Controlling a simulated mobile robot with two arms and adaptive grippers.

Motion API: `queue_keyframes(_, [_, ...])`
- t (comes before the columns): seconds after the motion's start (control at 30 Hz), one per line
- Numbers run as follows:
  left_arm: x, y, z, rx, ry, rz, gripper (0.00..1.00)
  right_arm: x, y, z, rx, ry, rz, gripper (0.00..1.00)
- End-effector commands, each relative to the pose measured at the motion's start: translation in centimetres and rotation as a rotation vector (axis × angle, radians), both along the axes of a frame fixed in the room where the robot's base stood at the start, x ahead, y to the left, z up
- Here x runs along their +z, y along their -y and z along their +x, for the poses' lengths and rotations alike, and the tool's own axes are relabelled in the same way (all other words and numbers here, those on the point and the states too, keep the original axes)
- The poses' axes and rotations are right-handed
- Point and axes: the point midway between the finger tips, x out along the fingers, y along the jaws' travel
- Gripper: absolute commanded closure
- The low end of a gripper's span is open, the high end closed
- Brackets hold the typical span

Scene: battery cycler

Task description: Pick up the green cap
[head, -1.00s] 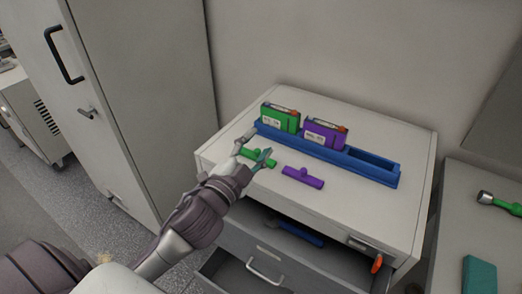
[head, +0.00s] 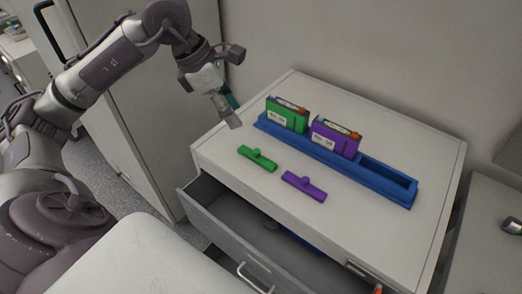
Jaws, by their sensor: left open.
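The green cap (head: 257,158) lies on the white cabinet top, near its front left edge. It is a short bar with a small knob. My left gripper (head: 232,108) is open and points down above the cabinet's left side, up and to the left of the cap in the head view. It is apart from the cap, and nothing shows between its fingers. My right gripper is not in view.
A purple cap (head: 304,186) lies right of the green one. Behind them, a blue rack (head: 388,183) holds a green battery (head: 287,114) and a purple battery (head: 335,137); its right slot is empty. An open drawer (head: 222,238) juts out below the cabinet top.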

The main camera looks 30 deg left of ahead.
Motion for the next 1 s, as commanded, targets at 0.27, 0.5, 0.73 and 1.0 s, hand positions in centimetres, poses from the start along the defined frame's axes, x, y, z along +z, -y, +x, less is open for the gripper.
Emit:
queue_keyframes(0.27, [-4.6,1.2,1.0,0.001,-0.012,0.008,0.52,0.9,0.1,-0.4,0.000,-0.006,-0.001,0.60])
queue_keyframes(0.5, [-7.4,2.1,1.9,0.002,-0.006,0.008,0.52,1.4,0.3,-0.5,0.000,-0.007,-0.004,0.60])
queue_keyframes(0.73, [-9.2,2.6,2.4,0.001,-0.011,0.005,0.52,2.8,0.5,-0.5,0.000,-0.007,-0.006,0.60])
queue_keyframes(1.0, [-12.4,3.3,3.4,0.003,-0.006,0.008,0.52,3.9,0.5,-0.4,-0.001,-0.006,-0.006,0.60])
